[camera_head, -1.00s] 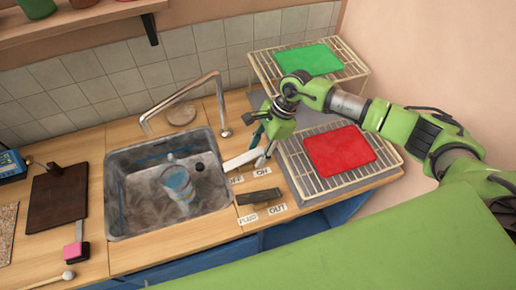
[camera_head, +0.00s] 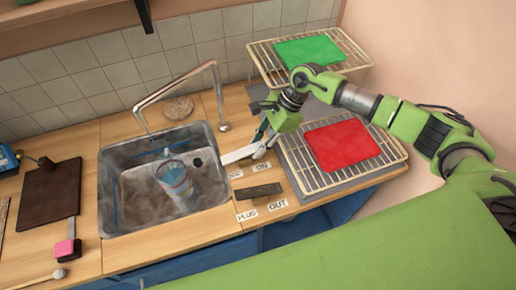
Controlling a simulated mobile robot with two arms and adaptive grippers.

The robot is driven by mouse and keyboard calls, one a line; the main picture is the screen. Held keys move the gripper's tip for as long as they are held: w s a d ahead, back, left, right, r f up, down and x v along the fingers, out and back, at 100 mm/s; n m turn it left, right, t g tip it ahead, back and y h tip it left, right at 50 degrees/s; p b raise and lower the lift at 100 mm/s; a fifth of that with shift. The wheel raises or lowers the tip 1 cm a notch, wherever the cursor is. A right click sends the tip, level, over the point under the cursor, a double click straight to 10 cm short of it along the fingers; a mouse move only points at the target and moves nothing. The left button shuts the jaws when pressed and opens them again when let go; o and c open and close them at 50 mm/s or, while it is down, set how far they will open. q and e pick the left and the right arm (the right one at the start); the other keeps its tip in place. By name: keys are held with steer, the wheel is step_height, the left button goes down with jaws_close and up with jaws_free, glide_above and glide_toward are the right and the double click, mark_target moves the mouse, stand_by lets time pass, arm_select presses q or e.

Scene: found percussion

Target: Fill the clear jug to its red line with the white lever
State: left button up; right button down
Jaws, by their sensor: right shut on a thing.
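The clear jug (camera_head: 176,184) stands in the grey sink (camera_head: 122,222), below the metal tap spout (camera_head: 178,92). It looks bluish, with a reddish mark near its upper part. The water level is too small to tell, and I cannot make out a stream. The white lever (camera_head: 236,156) lies on the counter right of the sink, by the OFF and ON labels (camera_head: 262,168). My right gripper (camera_head: 264,146) is shut on the lever's right part and hides some of it. My left gripper is out of view.
A dark lever (camera_head: 259,191) sits by the PLUG and OUT labels. Wire racks hold a red board (camera_head: 342,145) and a green board (camera_head: 310,52). A brown board (camera_head: 48,195) and a pink-headed tool (camera_head: 66,248) lie left of the sink.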

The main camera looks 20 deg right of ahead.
steer(key=c, duration=1.8)
jaws_free()
steer(key=shift+o, duration=0.2)
steer(key=v, duration=1.2)
steer(key=shift+d, duration=0.1)
